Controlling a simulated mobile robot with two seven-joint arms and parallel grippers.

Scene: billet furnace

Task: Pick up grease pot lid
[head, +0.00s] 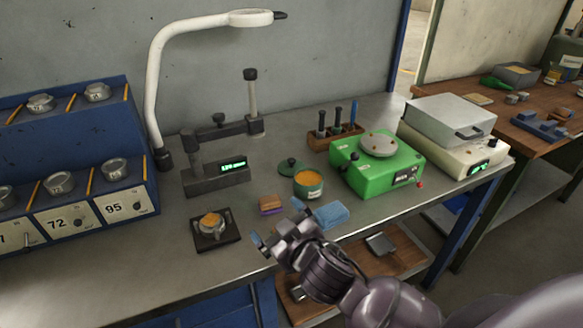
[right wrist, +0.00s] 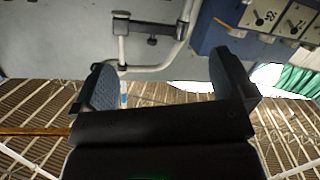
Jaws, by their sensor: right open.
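The grease pot lid (head: 291,167) is a small green disc with a dark knob. It lies on the grey bench, just behind and left of the grease pot (head: 308,184), an open green tin with orange grease inside. My right gripper (head: 278,225) is open and empty near the bench's front edge, in front and to the left of the pot, apart from the lid. Its two spread fingers also show in the right wrist view (right wrist: 168,85), with nothing between them. The lid cannot be made out in the right wrist view. My left gripper is not in view.
A blue cloth (head: 331,214) and an orange-purple block (head: 270,204) lie near the pot. A green device (head: 376,168) stands to its right, a gauge stand (head: 216,178) to its left. A dark plate with a small cup (head: 215,229) sits at front left.

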